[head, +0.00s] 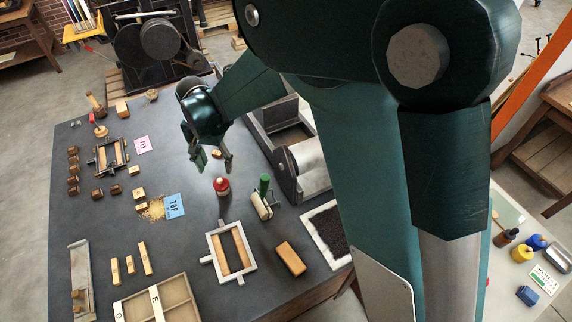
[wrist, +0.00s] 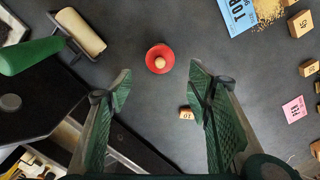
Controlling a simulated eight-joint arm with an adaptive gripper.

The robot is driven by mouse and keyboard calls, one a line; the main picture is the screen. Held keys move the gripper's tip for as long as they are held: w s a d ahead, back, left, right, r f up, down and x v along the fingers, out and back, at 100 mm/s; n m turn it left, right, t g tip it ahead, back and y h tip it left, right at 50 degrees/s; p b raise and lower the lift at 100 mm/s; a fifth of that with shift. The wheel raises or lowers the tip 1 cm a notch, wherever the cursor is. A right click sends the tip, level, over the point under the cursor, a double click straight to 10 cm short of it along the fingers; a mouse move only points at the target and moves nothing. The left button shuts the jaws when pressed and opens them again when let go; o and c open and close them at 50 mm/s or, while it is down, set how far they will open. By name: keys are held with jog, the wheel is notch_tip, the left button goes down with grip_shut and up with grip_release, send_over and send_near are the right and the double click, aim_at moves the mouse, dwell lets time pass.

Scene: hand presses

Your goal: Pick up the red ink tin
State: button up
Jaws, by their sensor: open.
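A small round red thing with a pale knob, which I take for the red ink tin (head: 221,188), stands upright on the dark table. In the wrist view the red tin (wrist: 153,66) lies ahead of the fingertips, roughly centred between them. My gripper (head: 209,158) is open and empty above the table, behind the tin in the head view. Its two green fingers (wrist: 161,88) stand wide apart in the wrist view, and neither touches the tin.
A green-handled roller (head: 262,203) lies right of the tin. A small wooden block (wrist: 187,113) sits near the right finger. A press (head: 300,165) stands close right of my gripper. A blue card (head: 174,206) lies left of the tin. Bare tabletop surrounds the tin.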

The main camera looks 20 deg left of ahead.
jog(key=shift+r, duration=0.1)
dwell(0.3)
notch_tip(320, 180, up, 18)
jog(key=w+d+m+b, duration=0.2)
jog(key=w+d, duration=0.4)
jog(key=d, duration=0.3)
jog(key=w+d+m+b, duration=0.1)
jog(key=w+d+m, duration=0.1)
jog(key=w+d, duration=0.6)
jog(key=w+d+r+m+t+h+b, duration=0.15)
jog(key=d+m+b, duration=0.5)
jog(key=d, duration=3.45)
jog(key=s+d+f+m+g+h+b, duration=0.1)
jog(key=s+d+m+b, duration=0.15)
jog(key=s+d, duration=0.7)
jog(key=s+d+f+m+h+b, duration=0.15)
jog(key=s+d+m, duration=0.3)
jog(key=d, duration=1.05)
jog(key=s+d+m+g+h+b, duration=0.1)
jog(key=s+d+m+b, duration=0.15)
jog(key=s+d, duration=0.7)
notch_tip(320, 180, down, 32)
jog(key=w+d, duration=0.2)
jog(key=shift+w+d+r+y, duration=0.15)
jog(key=shift+w+d+y, duration=0.15)
jog(key=shift+w, duration=0.05)
